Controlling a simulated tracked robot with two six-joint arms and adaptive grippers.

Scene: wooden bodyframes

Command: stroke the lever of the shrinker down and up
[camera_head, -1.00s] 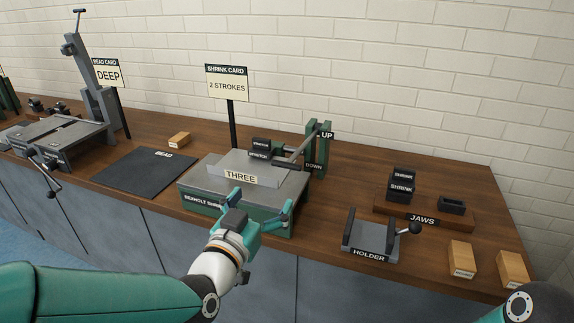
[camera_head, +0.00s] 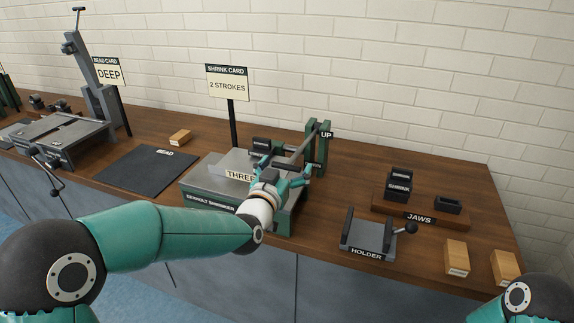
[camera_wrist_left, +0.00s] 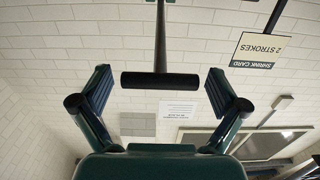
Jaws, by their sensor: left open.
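The shrinker (camera_head: 197,194) is a green and grey machine at mid-bench, with a "THREE" plate and a green post with UP and DOWN labels. Its lever (camera_head: 308,143) is a grey rod slanting down from the post to a black crossbar grip. In the left wrist view the black grip (camera_wrist_left: 160,80) lies between the two spread fingers, with gaps on both sides. My left gripper (camera_head: 284,170) is open at the lever's near end, and partly hides the grip and the DOWN label. My right gripper is out of view; only part of that arm shows.
A shrink card (camera_head: 227,84) reading "2 STROKES" stands behind the shrinker. To the right are a holder (camera_head: 368,241) and a jaws tray (camera_head: 414,210), with wooden blocks (camera_head: 457,258) beyond. A dark bead mat (camera_head: 146,169) lies left.

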